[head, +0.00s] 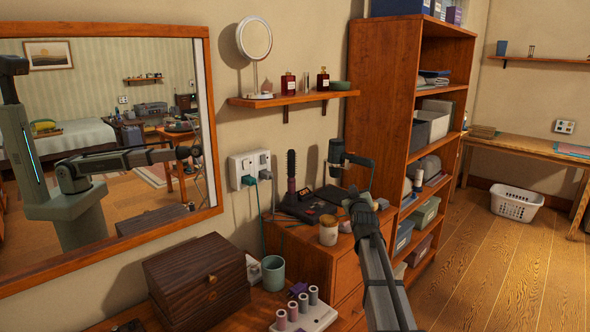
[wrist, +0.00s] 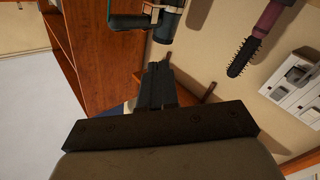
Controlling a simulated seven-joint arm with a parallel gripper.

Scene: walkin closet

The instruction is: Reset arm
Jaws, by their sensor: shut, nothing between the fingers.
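My gripper (head: 352,198) is at the end of my arm, over the wooden drawer unit (head: 316,262), in front of the wall. In the wrist view, the dark fingers (wrist: 159,72) are together with nothing between them. A dark hair-dryer-like thing (head: 337,152) stands just behind my gripper. It also shows at the top of the wrist view (wrist: 170,22), apart from the fingers. My arm covers part of the unit's top and drawers.
A round brush (head: 291,172) and wall sockets (head: 250,167) are to the left. A jar (head: 328,231) stands close to my gripper. A tall wooden shelf (head: 392,85) is close on the right. The floor (head: 490,270) farther right is mostly clear.

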